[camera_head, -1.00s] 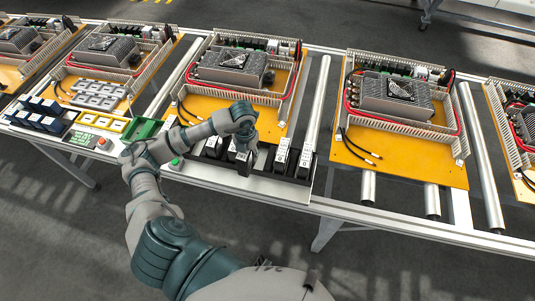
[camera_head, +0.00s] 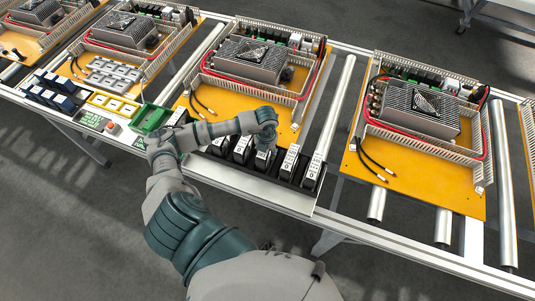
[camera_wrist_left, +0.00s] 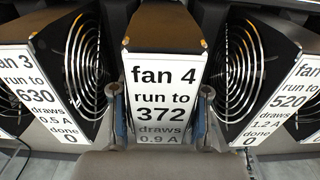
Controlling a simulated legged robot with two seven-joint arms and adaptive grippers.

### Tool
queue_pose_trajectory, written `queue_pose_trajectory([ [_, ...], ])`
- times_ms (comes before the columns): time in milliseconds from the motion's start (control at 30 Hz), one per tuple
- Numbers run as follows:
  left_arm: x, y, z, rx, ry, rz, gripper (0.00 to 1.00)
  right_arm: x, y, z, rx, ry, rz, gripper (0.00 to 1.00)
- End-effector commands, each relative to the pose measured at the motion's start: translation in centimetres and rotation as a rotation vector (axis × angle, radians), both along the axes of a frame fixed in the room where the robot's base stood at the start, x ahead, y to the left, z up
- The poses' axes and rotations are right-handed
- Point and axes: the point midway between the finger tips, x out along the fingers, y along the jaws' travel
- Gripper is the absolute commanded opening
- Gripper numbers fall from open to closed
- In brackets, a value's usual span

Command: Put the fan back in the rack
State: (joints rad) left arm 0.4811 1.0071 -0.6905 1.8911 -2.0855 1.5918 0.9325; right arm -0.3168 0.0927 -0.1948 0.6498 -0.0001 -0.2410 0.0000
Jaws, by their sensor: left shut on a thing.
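Fan 4 (camera_wrist_left: 162,70), a black unit with a white label reading "run to 372", fills the middle of the left wrist view. My left gripper (camera_wrist_left: 161,108) is shut on it, one finger against each side. Fan 3 (camera_wrist_left: 30,90) and another fan (camera_wrist_left: 290,100), labelled 520, stand on either side with round wire grilles. In the head view my left gripper (camera_head: 264,146) is over the black rack (camera_head: 245,176), with fan 4 in line among the other fans. I cannot tell whether fan 4 is fully seated. My right gripper is not in view.
A green tray (camera_head: 151,118) and a red button (camera_head: 113,128) lie left of the rack. Behind it is an orange board (camera_head: 190,95) with a finned metal box (camera_head: 248,60). Rollers (camera_head: 338,105) lie between the boards.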

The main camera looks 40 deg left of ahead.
Motion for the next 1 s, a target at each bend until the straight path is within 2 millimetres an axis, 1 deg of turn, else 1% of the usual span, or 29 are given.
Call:
queue_pose_trajectory([
  [33, -0.1, -0.1, -0.8, 0.000, 0.002, 0.000, 0.00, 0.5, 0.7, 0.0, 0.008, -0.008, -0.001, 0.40],
  [100, -0.1, -0.4, -1.3, 0.002, 0.000, -0.001, 0.00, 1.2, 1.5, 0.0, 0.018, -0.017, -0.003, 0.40],
  [200, -0.1, -0.4, -1.4, 0.008, -0.001, -0.002, 0.00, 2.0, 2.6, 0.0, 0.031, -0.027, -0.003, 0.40],
  [267, -0.1, -0.6, -1.3, 0.011, 0.001, -0.002, 0.00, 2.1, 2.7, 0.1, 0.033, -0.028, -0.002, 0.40],
  [300, -0.1, -0.6, -1.4, 0.013, 0.003, -0.001, 0.50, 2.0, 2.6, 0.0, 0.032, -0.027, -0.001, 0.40],
  [367, -0.1, -0.7, -1.3, 0.012, 0.003, -0.001, 0.65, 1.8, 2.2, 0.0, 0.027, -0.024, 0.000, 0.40],
  [400, -0.1, -0.7, -1.3, 0.011, 0.002, -0.001, 0.70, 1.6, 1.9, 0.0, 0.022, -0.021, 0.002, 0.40],
  [600, -0.1, -0.4, -1.4, 0.005, 0.001, -0.002, 0.70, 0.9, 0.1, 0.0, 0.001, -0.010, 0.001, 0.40],
  [767, 0.0, -0.3, -1.0, 0.003, -0.001, -0.002, 0.70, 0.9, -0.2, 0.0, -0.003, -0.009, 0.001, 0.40],
  [867, 0.1, -0.3, 0.3, 0.003, -0.004, -0.001, 0.70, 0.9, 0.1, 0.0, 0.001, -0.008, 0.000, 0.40],
  [1000, 0.1, -0.4, 3.3, 0.005, -0.005, -0.003, 0.70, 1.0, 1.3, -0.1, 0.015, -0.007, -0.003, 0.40],
])
